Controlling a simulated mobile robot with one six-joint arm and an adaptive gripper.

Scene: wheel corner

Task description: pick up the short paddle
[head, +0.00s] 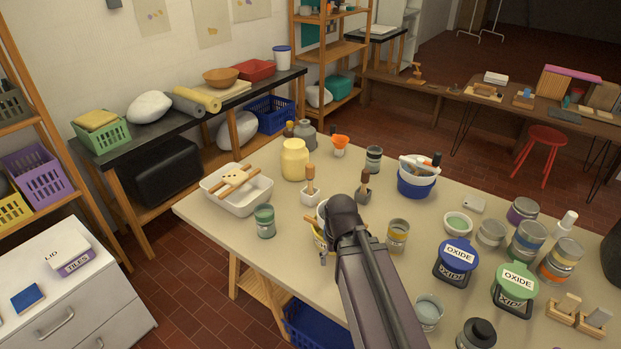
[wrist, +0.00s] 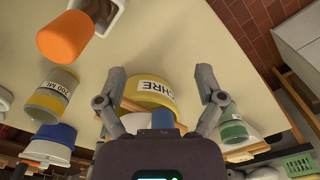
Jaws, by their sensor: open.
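In the head view, a yellow ochre tub (head: 318,238) stands on the table, partly behind my arm, with a wooden stick (head: 312,223) at its rim. In the wrist view, the tub's label (wrist: 158,88) shows between my fingers, and a wooden end (wrist: 99,103) shows by the left finger. I cannot tell whether this is the short paddle. Two wooden sticks (head: 237,181) lie across the white tray (head: 263,197). My gripper (wrist: 160,78) is open around the tub's view, with nothing visibly clamped.
A green can (head: 265,220) stands left of the tub and a yellow-banded can (head: 397,236) right of it. A small white pot (head: 310,197) and grey holder (head: 362,196) with upright handles stand behind. Oxide tubs (head: 456,260) crowd the right. The table's front-left edge is clear.

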